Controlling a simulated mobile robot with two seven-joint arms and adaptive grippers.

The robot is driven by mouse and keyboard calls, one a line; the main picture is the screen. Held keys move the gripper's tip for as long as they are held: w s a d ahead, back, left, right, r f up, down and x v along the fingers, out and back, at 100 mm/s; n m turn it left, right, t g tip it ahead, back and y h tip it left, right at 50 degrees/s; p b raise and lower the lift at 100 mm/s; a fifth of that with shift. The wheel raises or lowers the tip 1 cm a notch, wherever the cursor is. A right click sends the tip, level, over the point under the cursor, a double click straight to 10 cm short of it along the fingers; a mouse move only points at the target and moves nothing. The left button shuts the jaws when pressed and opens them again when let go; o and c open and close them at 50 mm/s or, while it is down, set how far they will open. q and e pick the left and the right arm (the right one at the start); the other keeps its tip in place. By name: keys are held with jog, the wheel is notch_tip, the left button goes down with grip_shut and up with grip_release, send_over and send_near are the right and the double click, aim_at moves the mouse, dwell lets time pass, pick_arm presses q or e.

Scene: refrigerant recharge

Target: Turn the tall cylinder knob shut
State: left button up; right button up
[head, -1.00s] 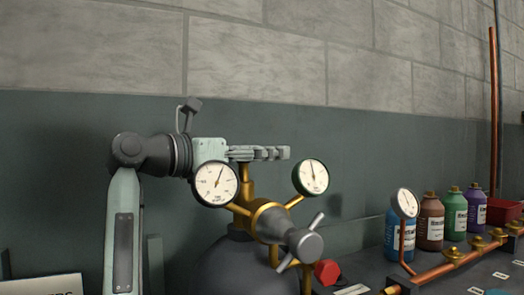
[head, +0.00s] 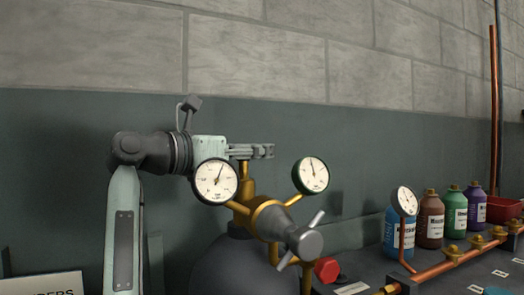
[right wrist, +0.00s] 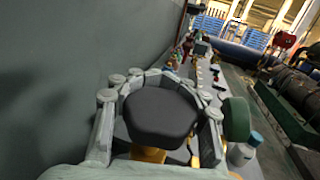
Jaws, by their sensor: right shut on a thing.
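My right gripper (head: 264,151) is at the top of the tall cylinder (head: 226,262), above its brass stem and between two round white gauges. In the right wrist view my right gripper (right wrist: 160,100) is shut on a dark, rounded knob (right wrist: 158,112), with fingers on both sides of it. Brass shows below the knob. In the head view the gripper hides the knob. The cylinder's brass regulator (head: 270,216) and grey T-handle (head: 305,242) stand in front and below. My left gripper is not in view.
A left gauge (head: 215,182) and a right gauge (head: 311,175) flank the stem closely. Coloured bottles (head: 430,221), a copper pipe (head: 440,264) and a red bin (head: 502,209) stand to the right. A dark wall panel is behind.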

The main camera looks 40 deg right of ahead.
jog(key=shift+s+r+m+g, duration=0.1)
jog(key=shift+m+g, duration=0.2)
jog(key=shift+g, duration=0.2)
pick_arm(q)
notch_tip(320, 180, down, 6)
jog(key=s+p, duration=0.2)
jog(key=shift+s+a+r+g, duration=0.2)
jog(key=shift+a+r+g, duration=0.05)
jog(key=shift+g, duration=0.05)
pick_arm(e)
jog(key=shift+s+a+m+g+y, duration=0.2)
jog(key=shift+s+m+g+y, duration=0.25)
jog(key=shift+m+g+y, duration=0.9)
jog(key=shift+s+a+m+g+y, duration=0.25)
jog(key=shift+s+m+g+y, duration=0.25)
jog(key=shift+m+g, duration=1.7)
jog(key=shift+s+a+m+g+y, duration=0.2)
jog(key=shift+s+m+g+y, duration=0.45)
jog(key=shift+g, duration=2)
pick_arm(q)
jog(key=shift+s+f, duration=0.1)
pick_arm(e)
jog(key=shift+w+m+y, duration=0.15)
jog(key=shift+m+y, duration=0.15)
jog(key=shift+y, duration=0.1)
jog(key=o, duration=1.3)
